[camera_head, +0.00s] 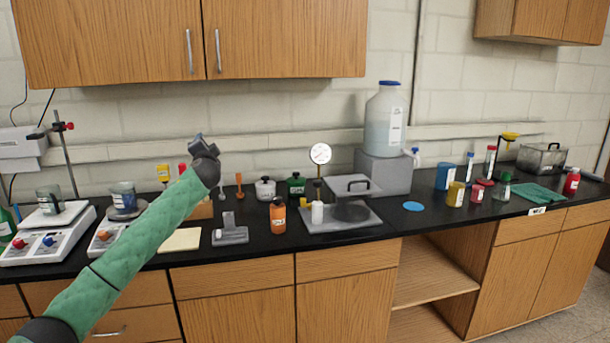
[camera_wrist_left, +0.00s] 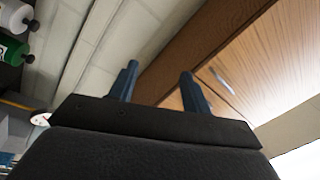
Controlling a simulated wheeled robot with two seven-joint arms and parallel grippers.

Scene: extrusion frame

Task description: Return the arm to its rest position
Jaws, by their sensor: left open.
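My left arm, in a green sleeve, comes in from the lower left in the head view and reaches up over the counter. Its gripper (camera_head: 199,144) is raised in front of the wall, above the bench and below the wall cabinet. In the left wrist view the two blue fingers of this gripper (camera_wrist_left: 159,88) stand apart with nothing between them. They point toward the wall and the wall cabinet (camera_wrist_left: 222,72). My right gripper is not in view.
The black counter (camera_head: 265,248) is crowded. Hot plates with beakers (camera_head: 50,200) stand at the left. The wooden wall cabinet (camera_head: 285,40) hangs above.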

